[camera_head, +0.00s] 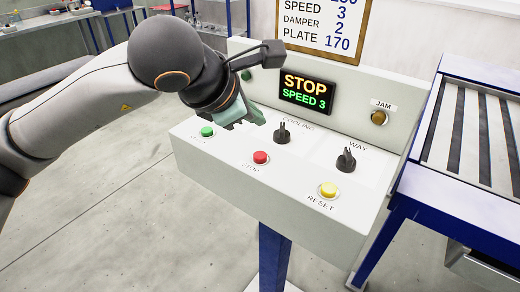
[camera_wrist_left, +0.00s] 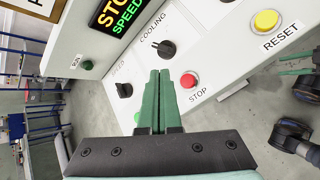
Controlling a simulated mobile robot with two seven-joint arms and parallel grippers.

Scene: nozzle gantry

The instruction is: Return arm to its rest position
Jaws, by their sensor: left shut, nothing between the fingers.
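My left gripper (camera_head: 258,117) hangs over the left part of the control panel (camera_head: 330,212). Its green fingers are shut and empty in the left wrist view (camera_wrist_left: 159,74), pointing between the cooling knob (camera_wrist_left: 166,49) and the red stop button (camera_wrist_left: 189,80). I cannot tell if they touch the panel. In the head view the cooling knob (camera_head: 282,132) and stop button (camera_head: 261,157) are right of and below it. The speed knob (camera_wrist_left: 124,90) shows only in the wrist view. Green and dark parts at that view's right edge seem to be my right gripper (camera_wrist_left: 299,66).
The display (camera_head: 307,92) reads STOP, SPEED 3. A green button (camera_head: 207,132), way knob (camera_head: 346,160), yellow reset button (camera_head: 328,190) and amber jam lamp (camera_head: 379,117) are on the console. A blue-framed slatted table (camera_head: 425,205) stands right. Floor (camera_head: 120,225) left of the console is clear.

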